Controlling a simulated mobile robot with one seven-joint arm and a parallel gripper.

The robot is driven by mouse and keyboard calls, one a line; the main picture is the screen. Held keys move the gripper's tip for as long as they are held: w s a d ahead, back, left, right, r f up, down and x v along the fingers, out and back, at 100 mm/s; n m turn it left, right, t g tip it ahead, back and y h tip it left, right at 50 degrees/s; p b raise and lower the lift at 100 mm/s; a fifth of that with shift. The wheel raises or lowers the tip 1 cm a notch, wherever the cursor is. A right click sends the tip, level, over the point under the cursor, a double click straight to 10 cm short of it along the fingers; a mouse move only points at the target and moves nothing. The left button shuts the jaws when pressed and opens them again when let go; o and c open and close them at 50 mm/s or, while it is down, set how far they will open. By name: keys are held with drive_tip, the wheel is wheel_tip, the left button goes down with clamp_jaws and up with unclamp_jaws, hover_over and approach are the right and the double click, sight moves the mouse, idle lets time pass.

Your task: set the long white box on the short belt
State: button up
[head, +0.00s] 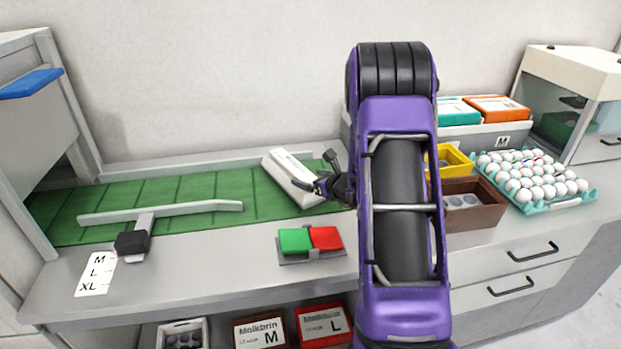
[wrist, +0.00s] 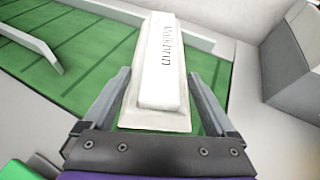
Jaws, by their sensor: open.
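The long white box (head: 293,179) lies on the right part of the green short belt (head: 160,203), tilted across the belt's lanes in the head view. In the wrist view the long white box (wrist: 165,75) runs away from me between my fingers, with dark lettering on its lid. My gripper (head: 318,172) is at the box's right side in the head view, partly hidden by my arm. In the wrist view my gripper (wrist: 160,103) is open, with one finger on each side of the box's near end and a gap showing on the right.
A grey-white diverter bar (head: 160,212) crosses the belt to the left. A green and red button panel (head: 311,241) sits in front. To the right are a brown box (head: 472,213), a yellow box (head: 457,160) and a tray of white eggs (head: 555,203).

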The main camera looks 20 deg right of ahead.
drive_tip(key=v, duration=1.2)
